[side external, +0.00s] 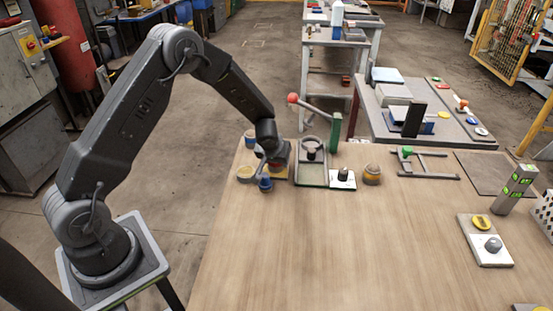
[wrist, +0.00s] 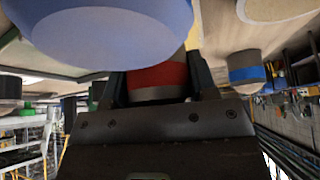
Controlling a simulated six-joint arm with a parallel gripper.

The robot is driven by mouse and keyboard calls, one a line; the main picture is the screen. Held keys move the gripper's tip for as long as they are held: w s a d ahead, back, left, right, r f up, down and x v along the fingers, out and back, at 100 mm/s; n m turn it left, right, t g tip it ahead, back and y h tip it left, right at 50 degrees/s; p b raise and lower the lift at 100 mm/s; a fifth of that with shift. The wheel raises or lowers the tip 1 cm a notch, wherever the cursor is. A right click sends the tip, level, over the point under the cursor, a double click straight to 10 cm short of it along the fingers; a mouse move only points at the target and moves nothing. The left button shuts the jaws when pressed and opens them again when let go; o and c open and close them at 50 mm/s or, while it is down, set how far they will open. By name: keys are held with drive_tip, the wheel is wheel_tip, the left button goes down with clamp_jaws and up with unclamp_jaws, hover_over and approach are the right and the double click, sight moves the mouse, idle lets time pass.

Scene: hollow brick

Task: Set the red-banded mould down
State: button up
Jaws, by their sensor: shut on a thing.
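My gripper (side external: 277,158) is over the far left part of the wooden table, pointing down among several small moulds. In the wrist view its two dark fingers are shut on the red-banded mould (wrist: 158,78), a grey cylinder with a wide red band. In the side view this mould is mostly hidden by the gripper and the things around it. I cannot tell whether its base touches the surface below. A yellowish patch (side external: 281,178) shows on the table beneath the gripper.
A blue mould (side external: 265,184) stands close in front, large in the wrist view (wrist: 105,35). A pale yellow-topped mould (side external: 245,174) is left; a blue-banded mould (side external: 250,139) is behind. The lever press (side external: 312,165) stands close on the right. The table's near middle is clear.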

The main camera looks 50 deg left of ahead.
drive_tip(key=shift+f, duration=0.1)
drive_tip(key=o, duration=1.2)
drive_tip(key=shift+s+d+r, duration=0.1)
drive_tip(key=shift+s+r, duration=0.05)
drive_tip(key=shift+r, duration=0.3)
drive_tip(key=s+d+r+m, duration=0.1)
drive_tip(key=s+d+r, duration=0.3)
drive_tip(key=r, duration=0.5)
drive_tip(key=s+d+r, duration=0.1)
drive_tip(key=s+r, duration=0.4)
drive_tip(key=r, duration=0.3)
drive_tip(key=s+d+r+m+h, duration=0.1)
drive_tip(key=s+d+r+m, duration=0.1)
drive_tip(key=s, duration=0.5)
drive_tip(key=s+d+r+m+h, duration=0.1)
drive_tip(key=s+d+r, duration=0.2)
drive_tip(key=s, duration=0.4)
drive_tip(key=s+d+r+m+h, duration=0.1)
drive_tip(key=s+d+r+m, duration=0.1)
drive_tip(key=s+r, duration=0.3)
drive_tip(key=shift+s+d+m+t, duration=0.15)
drive_tip(key=shift+s+d, duration=0.3)
drive_tip(key=shift+s, duration=0.15)
drive_tip(key=shift+s+d+m+t, duration=0.15)
drive_tip(key=shift+s+d, duration=0.25)
drive_tip(key=shift+s, duration=0.2)
